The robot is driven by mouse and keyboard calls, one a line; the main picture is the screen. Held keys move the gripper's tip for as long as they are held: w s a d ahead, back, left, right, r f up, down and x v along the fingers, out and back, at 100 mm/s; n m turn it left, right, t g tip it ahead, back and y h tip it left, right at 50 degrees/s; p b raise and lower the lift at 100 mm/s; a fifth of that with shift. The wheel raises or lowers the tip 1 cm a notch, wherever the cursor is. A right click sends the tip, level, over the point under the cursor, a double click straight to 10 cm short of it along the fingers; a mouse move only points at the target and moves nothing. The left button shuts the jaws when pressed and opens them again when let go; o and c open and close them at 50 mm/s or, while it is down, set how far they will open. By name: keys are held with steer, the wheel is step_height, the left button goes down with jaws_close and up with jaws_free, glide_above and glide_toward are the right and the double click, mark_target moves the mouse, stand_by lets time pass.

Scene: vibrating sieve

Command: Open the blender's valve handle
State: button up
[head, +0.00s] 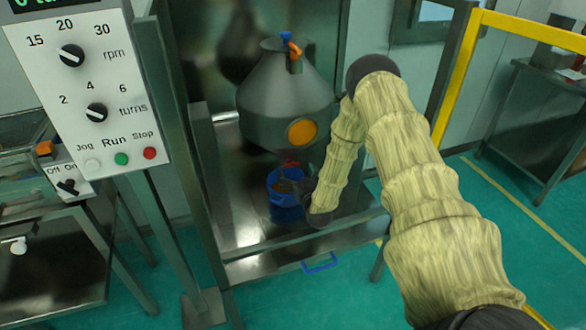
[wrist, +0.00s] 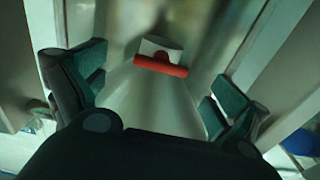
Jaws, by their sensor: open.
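The blender (head: 285,100) is a dark grey double-cone vessel hanging in a frame, with an orange round port (head: 302,132). The valve handle (wrist: 161,66) is a red bar by a pale plate in the wrist view. In the head view a small patch of red (head: 290,163) shows at the blender's lower tip. My gripper (wrist: 150,82) is open, its two teal-padded fingers on either side below the red bar, apart from it. In the head view my gripper (head: 297,186) is a dark shape under the blender, in front of the blue bucket's opening. Its fingers are hard to make out there.
A blue bucket (head: 283,198) stands on a shiny metal table (head: 245,236) beneath the blender. A control panel (head: 95,95) with knobs and buttons is at left. Metal frame posts (head: 190,120) flank the blender. A yellow rail (head: 455,75) stands at right.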

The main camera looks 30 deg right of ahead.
mark_target(290, 163)
steer(key=shift+x, duration=1.3)
steer(key=c, duration=1.1)
